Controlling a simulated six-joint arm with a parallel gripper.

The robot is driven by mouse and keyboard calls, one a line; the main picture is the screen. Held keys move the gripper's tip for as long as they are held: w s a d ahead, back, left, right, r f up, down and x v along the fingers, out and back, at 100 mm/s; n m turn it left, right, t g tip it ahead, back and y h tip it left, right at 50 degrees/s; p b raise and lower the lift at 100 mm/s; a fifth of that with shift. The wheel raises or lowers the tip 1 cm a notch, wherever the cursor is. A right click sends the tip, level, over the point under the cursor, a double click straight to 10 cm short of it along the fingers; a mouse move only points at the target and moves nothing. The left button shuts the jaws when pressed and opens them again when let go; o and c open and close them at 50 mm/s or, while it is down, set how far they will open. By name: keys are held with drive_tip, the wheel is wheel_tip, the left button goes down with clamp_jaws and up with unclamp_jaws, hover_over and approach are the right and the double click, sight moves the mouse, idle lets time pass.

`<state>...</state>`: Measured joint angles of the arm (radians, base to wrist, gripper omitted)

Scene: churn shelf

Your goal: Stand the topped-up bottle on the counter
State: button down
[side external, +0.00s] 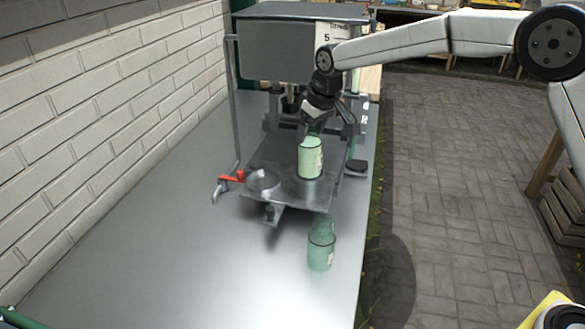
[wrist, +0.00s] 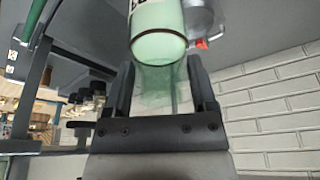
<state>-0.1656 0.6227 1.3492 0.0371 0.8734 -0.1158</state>
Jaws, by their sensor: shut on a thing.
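My gripper (side external: 322,125) is shut on the neck of a pale green bottle (side external: 310,157), which hangs upright below the fingers. Its body looks filled with a pale content. The bottle is over the right part of a grey metal tray (side external: 268,206); I cannot tell whether its base touches it. In the wrist view the bottle (wrist: 158,48) extends beyond the fingers, its clear neck between them. A second green bottle (side external: 321,252) with a pale label stands upright on the counter (side external: 190,270), in front of the tray.
A grey tank (side external: 275,52) with a scale panel stands behind the tray. A red-handled tap (side external: 232,179) and a round ring (side external: 262,181) are at the tray's left. A brick wall (side external: 100,110) bounds the left. The counter's front left is clear; its right edge drops to paving.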

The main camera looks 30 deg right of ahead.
drive_tip(key=shift+r, duration=1.1)
